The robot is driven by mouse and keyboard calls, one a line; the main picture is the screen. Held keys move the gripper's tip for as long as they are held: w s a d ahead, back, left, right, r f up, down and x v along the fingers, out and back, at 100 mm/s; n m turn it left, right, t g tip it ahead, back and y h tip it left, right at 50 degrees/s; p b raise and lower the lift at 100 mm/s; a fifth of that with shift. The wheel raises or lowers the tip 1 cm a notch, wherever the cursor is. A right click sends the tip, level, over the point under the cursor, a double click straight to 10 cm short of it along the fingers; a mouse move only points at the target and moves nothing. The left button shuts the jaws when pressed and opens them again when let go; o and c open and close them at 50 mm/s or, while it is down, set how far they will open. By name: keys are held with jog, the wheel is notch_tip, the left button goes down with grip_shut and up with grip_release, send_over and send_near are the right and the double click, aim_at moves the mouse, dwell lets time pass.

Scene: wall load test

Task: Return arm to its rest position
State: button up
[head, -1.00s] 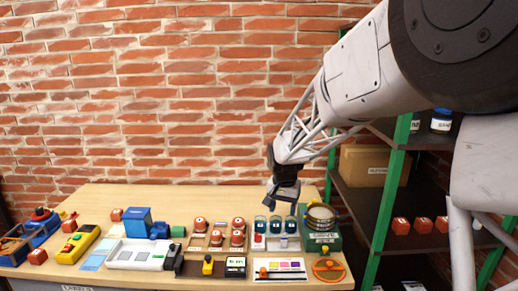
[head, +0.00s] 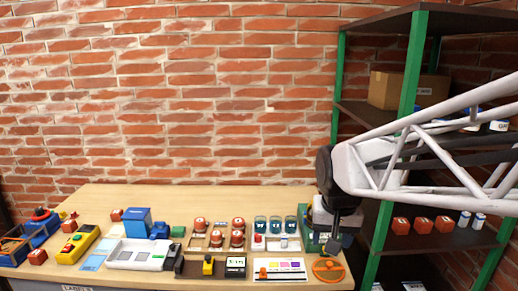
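My arm reaches in from the right edge of the head view. My gripper (head: 334,243) points down at the right end of the wooden table (head: 105,203), in front of the green device (head: 307,240) there and hiding much of it. I cannot tell from this view whether the gripper touches anything or whether its fingers are apart. No held object can be made out.
Red-topped jars (head: 238,223), teal cups (head: 275,226), a yellow control box (head: 78,244), a white tray (head: 137,254) and an orange ring (head: 328,270) crowd the table. A green-posted shelf (head: 409,60) with a cardboard box (head: 398,90) stands right. The table's back strip is clear.

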jog(key=s+d+f+n, duration=0.1)
jog(key=s+d+f, duration=0.1)
jog(key=s, duration=1.4)
jog(key=shift+d+n+t, duration=0.3)
jog(key=shift+d+t, duration=0.1)
